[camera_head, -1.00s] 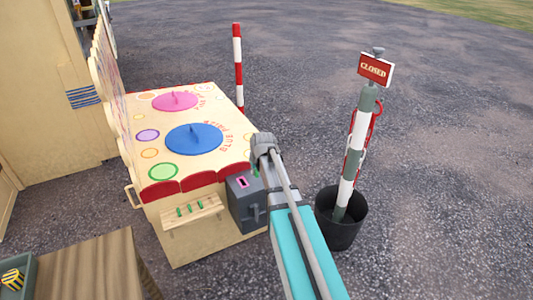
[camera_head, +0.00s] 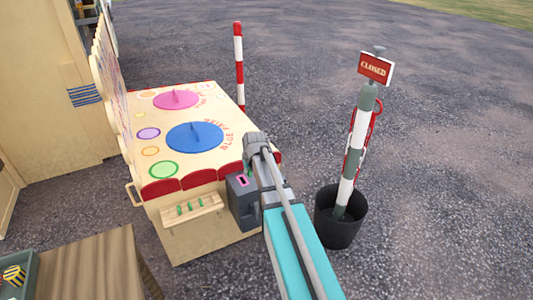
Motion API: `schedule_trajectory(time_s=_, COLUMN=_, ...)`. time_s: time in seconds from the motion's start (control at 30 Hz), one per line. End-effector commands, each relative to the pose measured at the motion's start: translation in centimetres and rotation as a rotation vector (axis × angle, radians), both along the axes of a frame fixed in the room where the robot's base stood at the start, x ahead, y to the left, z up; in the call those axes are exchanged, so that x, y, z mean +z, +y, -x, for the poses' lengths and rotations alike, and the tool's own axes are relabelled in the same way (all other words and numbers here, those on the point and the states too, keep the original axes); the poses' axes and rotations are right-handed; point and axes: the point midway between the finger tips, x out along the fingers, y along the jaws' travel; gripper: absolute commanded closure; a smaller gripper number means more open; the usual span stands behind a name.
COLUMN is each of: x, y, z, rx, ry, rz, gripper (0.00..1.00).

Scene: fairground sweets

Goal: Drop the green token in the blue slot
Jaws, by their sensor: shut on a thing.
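My gripper (camera_head: 247,168) is over the front right corner of the stall, shut on a small green token (camera_head: 247,171), of which only a sliver shows. The arm hides most of the fingers. A dark grey box (camera_head: 243,207) is fixed to the stall's front right. Its top has a pink-rimmed slot (camera_head: 241,181), just below and left of my gripper in the picture. I cannot tell the gap between token and box. I see no slot that is clearly blue. Several green pieces (camera_head: 190,207) stand in a wooden rack on the stall's front.
The stall top (camera_head: 218,103) carries a blue disc (camera_head: 195,137) and a pink disc (camera_head: 176,99). A black bucket (camera_head: 341,216) with a striped post and "CLOSED" sign (camera_head: 375,68) stands to the right. A wooden table (camera_head: 95,265) is at the lower left.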

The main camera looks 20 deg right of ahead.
Motion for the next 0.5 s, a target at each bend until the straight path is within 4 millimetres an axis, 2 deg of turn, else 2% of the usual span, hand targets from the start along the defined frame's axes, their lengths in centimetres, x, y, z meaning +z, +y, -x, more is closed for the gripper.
schedule_trajectory(time_s=0.17, x=0.1, y=-0.6, z=-0.3, rx=-0.002, ry=0.000, rz=0.000, gripper=1.00)
schedule_trajectory(time_s=0.27, x=0.4, y=-1.7, z=-0.9, rx=-0.001, ry=0.001, rz=0.001, gripper=1.00)
schedule_trajectory(time_s=0.5, x=1.2, y=-6.0, z=-3.3, rx=0.013, ry=0.002, rz=0.000, gripper=1.00)
